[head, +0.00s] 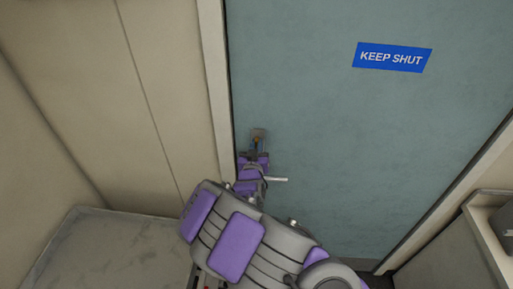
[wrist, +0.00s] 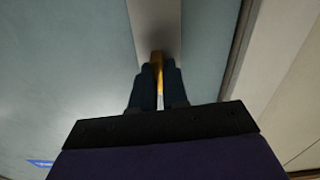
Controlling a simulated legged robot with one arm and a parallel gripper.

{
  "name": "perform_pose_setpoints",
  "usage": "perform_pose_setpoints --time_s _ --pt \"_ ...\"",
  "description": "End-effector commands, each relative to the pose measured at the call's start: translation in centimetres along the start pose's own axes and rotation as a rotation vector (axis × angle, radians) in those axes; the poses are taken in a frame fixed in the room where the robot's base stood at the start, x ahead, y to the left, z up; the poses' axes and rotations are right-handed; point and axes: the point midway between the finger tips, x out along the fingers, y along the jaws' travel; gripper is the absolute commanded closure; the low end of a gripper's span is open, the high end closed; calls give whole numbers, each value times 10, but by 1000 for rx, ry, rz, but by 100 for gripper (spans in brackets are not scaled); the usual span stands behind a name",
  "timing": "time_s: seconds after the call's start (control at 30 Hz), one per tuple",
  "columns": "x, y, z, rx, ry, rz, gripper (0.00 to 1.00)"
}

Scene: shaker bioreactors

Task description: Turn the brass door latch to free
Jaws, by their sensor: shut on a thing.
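The brass latch (wrist: 156,58) shows in the wrist view as a narrow yellow-gold piece between my fingers, in front of a grey plate on the door. My gripper (wrist: 157,76) is shut on it, with a dark finger on each side. In the head view my gripper (head: 256,151) reaches the latch plate (head: 259,134) near the left edge of the blue-green door (head: 330,130). My gripper hides most of the latch there, so its exact angle is hard to tell. The door appears closed in its frame.
A blue "KEEP SHUT" sign (head: 392,57) is on the door's upper right. A silver lever handle (head: 277,179) sticks out just below my gripper. The pale door frame (head: 215,80) and wall are close on the left. A grey-topped surface (head: 90,245) is at lower left, a counter (head: 485,215) at right.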

Motion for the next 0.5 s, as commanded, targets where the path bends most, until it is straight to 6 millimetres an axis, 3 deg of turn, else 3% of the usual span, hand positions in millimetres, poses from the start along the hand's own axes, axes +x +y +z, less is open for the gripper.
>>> perform_pose_setpoints --time_s 0.5 --pt "0 -4 0 -452 7 -3 100"
